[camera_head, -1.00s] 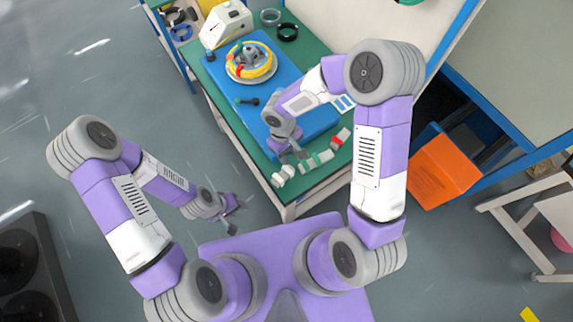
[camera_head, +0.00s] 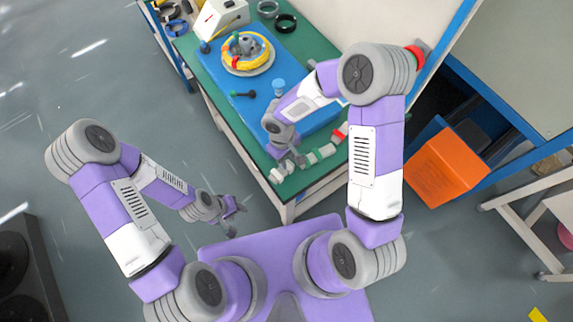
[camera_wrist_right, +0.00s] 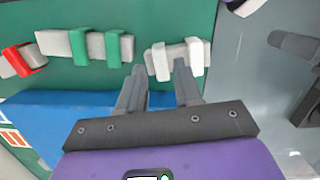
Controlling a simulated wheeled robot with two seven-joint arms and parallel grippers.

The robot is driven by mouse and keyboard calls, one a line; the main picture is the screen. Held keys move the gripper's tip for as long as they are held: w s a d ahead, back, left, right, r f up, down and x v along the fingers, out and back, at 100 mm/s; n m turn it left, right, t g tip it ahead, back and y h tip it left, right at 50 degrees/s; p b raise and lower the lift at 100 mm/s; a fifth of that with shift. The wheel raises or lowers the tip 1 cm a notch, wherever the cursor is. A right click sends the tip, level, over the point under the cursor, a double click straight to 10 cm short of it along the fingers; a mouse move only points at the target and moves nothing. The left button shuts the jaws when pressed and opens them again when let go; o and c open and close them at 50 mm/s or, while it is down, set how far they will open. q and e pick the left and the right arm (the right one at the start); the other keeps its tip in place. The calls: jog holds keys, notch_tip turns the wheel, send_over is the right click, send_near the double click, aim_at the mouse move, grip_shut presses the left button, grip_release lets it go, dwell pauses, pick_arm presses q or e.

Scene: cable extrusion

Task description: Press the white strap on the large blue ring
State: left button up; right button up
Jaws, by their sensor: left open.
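The white strap (camera_wrist_right: 196,57) shows as white bands on a grey block in the right wrist view. In the head view this piece (camera_head: 279,174) lies at the table's near corner. My right gripper (camera_wrist_right: 159,68) is open, its fingertips apart close to the block's edge; contact cannot be told. It also shows in the head view (camera_head: 290,164), over the near end of the row of pieces. My left gripper (camera_head: 232,210) is open and empty, off the table.
Green-strapped (camera_wrist_right: 95,46) and red-strapped (camera_wrist_right: 24,60) blocks lie in the same row. A yellow coil (camera_head: 245,50) sits on the blue mat (camera_head: 290,65). A dark ring (camera_head: 286,23) and a white box (camera_head: 221,17) stand at the table's back. An orange bin (camera_head: 445,167) stands right.

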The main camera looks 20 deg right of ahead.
jog(key=shift+f, duration=0.2)
jog(key=shift+f+b, duration=0.3)
jog(key=shift+b, duration=0.25)
jog(key=shift+f+b, duration=0.85)
jog(key=shift+f, duration=0.05)
jog(key=shift+r, duration=0.2)
jog(key=c, duration=0.6)
notch_tip(320, 180, up, 8)
jog(key=p, duration=0.5)
jog(key=shift+p, duration=0.4)
